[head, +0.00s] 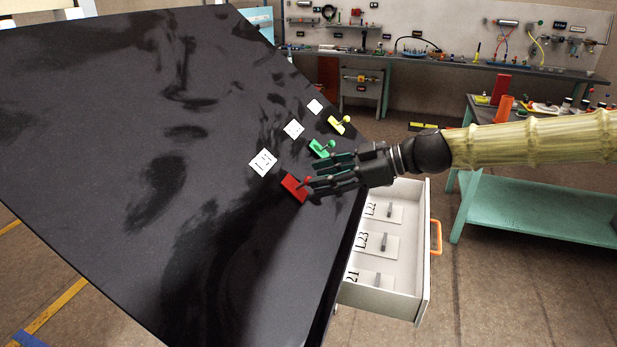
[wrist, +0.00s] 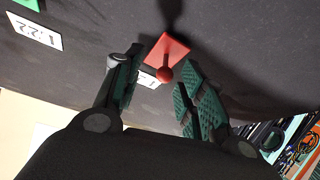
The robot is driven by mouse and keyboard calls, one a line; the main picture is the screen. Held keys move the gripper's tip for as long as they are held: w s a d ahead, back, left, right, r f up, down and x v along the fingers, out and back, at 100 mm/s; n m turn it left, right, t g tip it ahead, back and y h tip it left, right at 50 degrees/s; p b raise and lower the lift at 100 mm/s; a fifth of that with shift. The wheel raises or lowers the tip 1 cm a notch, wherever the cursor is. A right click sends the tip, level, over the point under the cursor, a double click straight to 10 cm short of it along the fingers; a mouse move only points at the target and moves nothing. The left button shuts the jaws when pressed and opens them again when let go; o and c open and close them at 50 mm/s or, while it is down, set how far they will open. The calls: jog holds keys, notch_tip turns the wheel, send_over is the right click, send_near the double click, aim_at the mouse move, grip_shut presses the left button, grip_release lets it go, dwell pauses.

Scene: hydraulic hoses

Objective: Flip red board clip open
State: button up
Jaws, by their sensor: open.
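The red board clip (head: 295,187) sits on the dark tilted board (head: 110,130), nearest of three clips in a row. In the wrist view the red clip (wrist: 167,52) shows a square plate and a round knob towards the camera. My gripper (head: 314,172) reaches in from the right and is open. In the wrist view my gripper (wrist: 155,85) has one finger on each side of the knob, with gaps to it. The clip's far side is partly hidden by the knob; whether its jaw is open cannot be told.
A green clip (head: 320,148) and a yellow clip (head: 338,124) stand further along the row, with white labels (head: 263,162) beside the clips. An open drawer (head: 423,245) with several labelled pieces lies below the board's right edge. The left board is clear.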

aim_at(309, 177)
jog(key=a, duration=0.3)
jog(key=shift+s+a+f+p, duration=0.1)
jog(key=shift+s+f+p, duration=0.05)
jog(key=shift+f+p, duration=0.2)
jog(key=shift+w+a+f, duration=0.1)
jog(key=shift+w+f, duration=0.1)
jog(key=shift+s+a+r, duration=0.1)
jog(key=shift+s, duration=0.1)
grip_shut()
